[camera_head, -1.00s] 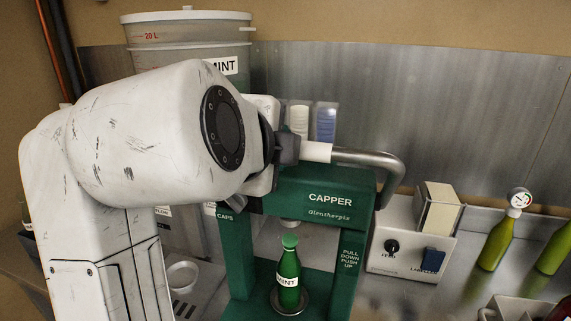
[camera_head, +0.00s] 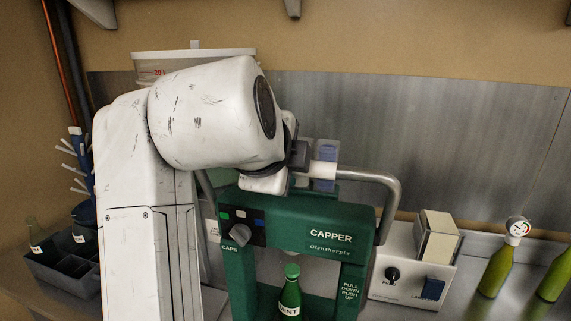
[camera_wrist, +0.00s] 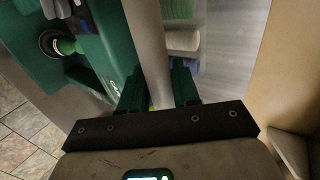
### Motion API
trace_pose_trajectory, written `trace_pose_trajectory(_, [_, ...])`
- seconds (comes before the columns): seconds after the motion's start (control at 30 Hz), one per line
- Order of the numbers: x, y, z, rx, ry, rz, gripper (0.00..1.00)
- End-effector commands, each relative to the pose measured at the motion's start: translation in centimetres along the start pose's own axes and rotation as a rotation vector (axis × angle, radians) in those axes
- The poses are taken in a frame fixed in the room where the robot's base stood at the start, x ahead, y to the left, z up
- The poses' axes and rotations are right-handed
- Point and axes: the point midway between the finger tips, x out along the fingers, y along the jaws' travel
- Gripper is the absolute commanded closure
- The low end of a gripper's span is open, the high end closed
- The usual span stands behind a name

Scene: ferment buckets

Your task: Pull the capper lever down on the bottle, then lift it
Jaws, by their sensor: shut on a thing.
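The green capper (camera_head: 290,228) stands on the counter in the head view. Its grey bent lever (camera_head: 388,215) reaches over the top, with a white grip sleeve (camera_head: 323,169). My gripper (camera_head: 302,158) is shut on the lever, above the capper's top; its fingertips are partly hidden by the wrist. A green bottle (camera_head: 290,298) with a green cap and a MINT label stands upright in the capper, cut off below. It also shows in the wrist view (camera_wrist: 66,47).
A white labeller box (camera_head: 418,277) stands right of the capper. Two yellow-green bottles (camera_head: 496,270) stand further right, one with a gauge. A dark crate (camera_head: 75,270) with bottles is at left. A white bucket (camera_head: 165,62) is behind my arm.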

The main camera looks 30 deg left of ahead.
Motion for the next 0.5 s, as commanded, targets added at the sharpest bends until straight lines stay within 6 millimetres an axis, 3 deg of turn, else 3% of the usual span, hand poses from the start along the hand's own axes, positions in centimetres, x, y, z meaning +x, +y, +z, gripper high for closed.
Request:
trace_pose_trajectory(0.07, [0.01, -0.26, -0.04, 0.002, -0.002, -0.007, 1.00])
trace_pose_trajectory(0.1, [0.01, -0.27, -0.04, 0.002, -0.002, -0.008, 0.67])
trace_pose_trajectory(0.27, [0.00, -0.22, -0.04, 0.002, -0.002, -0.006, 0.52])
trace_pose_trajectory(0.5, [-0.03, -0.14, -0.02, 0.001, -0.001, -0.005, 0.50])
